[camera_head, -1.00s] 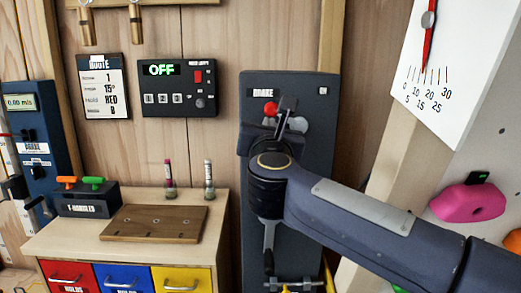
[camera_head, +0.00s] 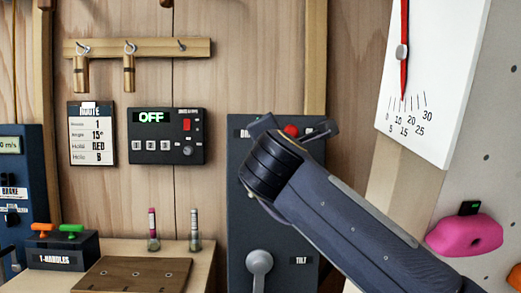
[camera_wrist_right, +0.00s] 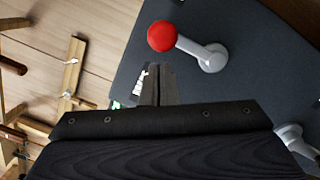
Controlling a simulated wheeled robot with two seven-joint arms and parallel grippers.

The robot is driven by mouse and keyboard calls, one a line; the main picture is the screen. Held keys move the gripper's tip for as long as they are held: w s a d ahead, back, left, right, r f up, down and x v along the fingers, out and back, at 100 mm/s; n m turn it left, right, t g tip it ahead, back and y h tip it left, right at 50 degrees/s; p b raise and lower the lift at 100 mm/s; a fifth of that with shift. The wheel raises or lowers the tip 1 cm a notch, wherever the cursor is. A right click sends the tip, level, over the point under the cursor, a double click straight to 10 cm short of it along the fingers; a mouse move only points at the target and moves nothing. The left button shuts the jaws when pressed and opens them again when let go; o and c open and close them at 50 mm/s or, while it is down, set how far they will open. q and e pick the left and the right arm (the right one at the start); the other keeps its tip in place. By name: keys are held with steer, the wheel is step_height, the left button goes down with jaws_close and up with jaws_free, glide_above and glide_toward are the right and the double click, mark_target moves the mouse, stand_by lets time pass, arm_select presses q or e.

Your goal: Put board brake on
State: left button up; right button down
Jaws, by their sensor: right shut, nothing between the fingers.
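The brake lever has a red ball knob (camera_head: 290,130) near the top of a dark upright panel (camera_head: 240,205). My right arm covers much of it in the head view. In the right wrist view the red knob (camera_wrist_right: 161,36) tops a grey arm (camera_wrist_right: 205,56) that slants away from its pivot. My right gripper (camera_wrist_right: 157,72) is shut and empty, its fingertips beside the knob; I cannot tell whether they touch it. My left gripper is not in view.
A grey tilt handle (camera_head: 259,263) sits lower on the same panel, and a dial board (camera_head: 440,80) hangs at right. A box reading OFF (camera_head: 167,137) is on the wall. A wooden cabinet (camera_head: 205,255) with two small tubes stands left. A pink hold (camera_head: 463,234) is at right.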

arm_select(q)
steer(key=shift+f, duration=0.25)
arm_select(e)
steer(key=shift+d+r+m, duration=0.15)
steer(key=shift+d+m, duration=0.25)
steer(key=shift+m, duration=0.3)
